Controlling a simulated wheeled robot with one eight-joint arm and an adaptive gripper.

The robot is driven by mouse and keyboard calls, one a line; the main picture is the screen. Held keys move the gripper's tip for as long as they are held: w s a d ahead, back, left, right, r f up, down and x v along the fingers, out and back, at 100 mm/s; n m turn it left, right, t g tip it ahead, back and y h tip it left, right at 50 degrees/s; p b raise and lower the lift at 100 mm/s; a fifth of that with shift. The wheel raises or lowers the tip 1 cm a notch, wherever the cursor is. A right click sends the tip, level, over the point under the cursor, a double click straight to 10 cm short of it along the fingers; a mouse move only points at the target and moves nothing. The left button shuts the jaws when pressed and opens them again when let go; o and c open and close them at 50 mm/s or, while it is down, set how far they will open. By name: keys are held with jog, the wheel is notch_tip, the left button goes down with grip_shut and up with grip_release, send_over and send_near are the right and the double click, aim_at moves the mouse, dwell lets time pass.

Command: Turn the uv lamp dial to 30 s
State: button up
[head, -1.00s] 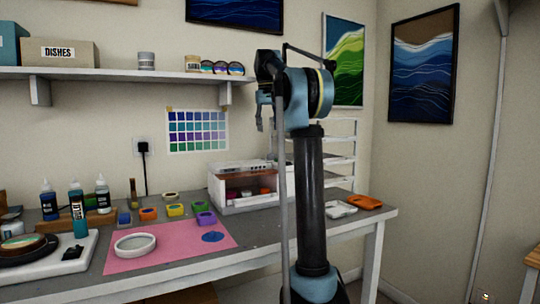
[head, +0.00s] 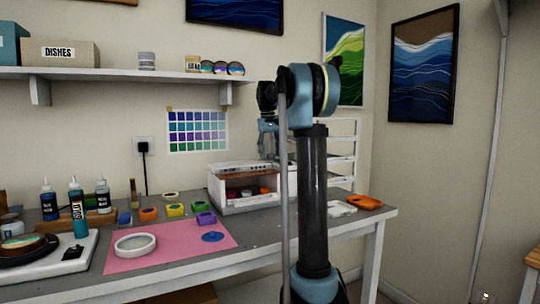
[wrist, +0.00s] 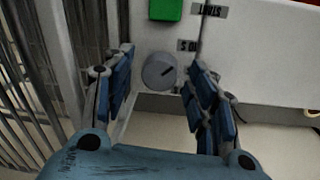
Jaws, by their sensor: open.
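The uv lamp (head: 243,207) is a white box with an open front, on the table right of the pink mat, with several small items inside. In the wrist view its dial (wrist: 160,72) is a round grey knob with a dark mark pointing to the upper right. Beside it are a green button (wrist: 165,9), a start label (wrist: 209,10) and a partly hidden seconds label (wrist: 187,45). My gripper (wrist: 163,62) is open, its blue fingers on either side of the dial in the picture; contact is not visible. In the head view my gripper (head: 268,140) hangs above the lamp's right end.
A white rack (head: 340,150) stands behind and right of my arm. The pink mat (head: 190,258) holds a white ring and a blue disc. Coloured pots and bottles stand at the left. An orange tray (head: 365,202) lies at the table's right end. A shelf (head: 120,73) hangs above.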

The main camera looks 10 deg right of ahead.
jog(key=c, duration=1.1)
jog(key=shift+m, duration=0.3)
jog(key=m, duration=0.3)
jog(key=shift+w+m, duration=0.1)
jog(key=shift+m, duration=0.3)
jog(key=m, duration=0.4)
jog(key=shift+g, duration=0.4)
jog(key=m, duration=0.5)
jog(key=shift+w, duration=0.1)
jog(key=shift+m+y, duration=0.4)
jog(key=shift+m, duration=1.8)
